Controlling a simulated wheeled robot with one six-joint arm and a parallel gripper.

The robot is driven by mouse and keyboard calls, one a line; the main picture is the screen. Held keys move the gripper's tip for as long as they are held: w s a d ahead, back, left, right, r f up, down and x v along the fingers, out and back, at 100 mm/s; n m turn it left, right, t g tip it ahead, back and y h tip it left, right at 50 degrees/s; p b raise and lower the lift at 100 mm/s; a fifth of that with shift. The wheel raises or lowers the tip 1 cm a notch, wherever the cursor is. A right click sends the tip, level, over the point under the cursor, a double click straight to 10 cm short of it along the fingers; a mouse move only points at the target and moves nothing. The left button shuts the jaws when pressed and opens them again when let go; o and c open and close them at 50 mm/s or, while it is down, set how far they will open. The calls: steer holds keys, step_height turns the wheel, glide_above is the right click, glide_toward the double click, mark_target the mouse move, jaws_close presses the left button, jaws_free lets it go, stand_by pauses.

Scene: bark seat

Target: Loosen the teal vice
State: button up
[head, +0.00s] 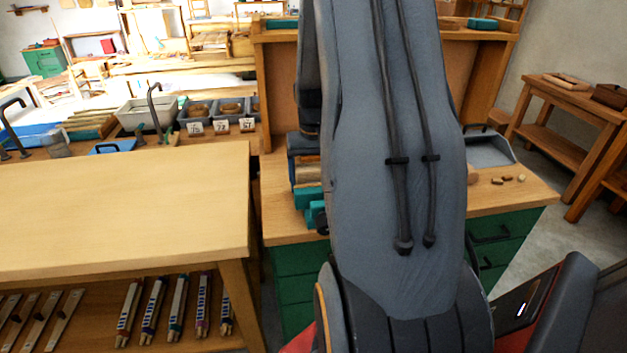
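Teal blocks (308,198) show at the left edge of my arm, on the wooden top of the green-drawered bench. They look like part of the teal vice, with wood and dark grey pieces just behind them. My arm covers the rest, so I cannot see a handle or how tight the jaws are. My gripper is not in view; only the large grey links of my arm show, filling the middle of the head view.
A bare wooden table (120,205) stands at the left, with tools on its lower shelf. The green-drawered bench (515,194) holds a grey dustpan-like tray (489,150) and small wooden bits at right. Grey bins (228,108) stand behind. Floor shows at far right.

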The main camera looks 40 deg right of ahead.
mark_target(314, 167)
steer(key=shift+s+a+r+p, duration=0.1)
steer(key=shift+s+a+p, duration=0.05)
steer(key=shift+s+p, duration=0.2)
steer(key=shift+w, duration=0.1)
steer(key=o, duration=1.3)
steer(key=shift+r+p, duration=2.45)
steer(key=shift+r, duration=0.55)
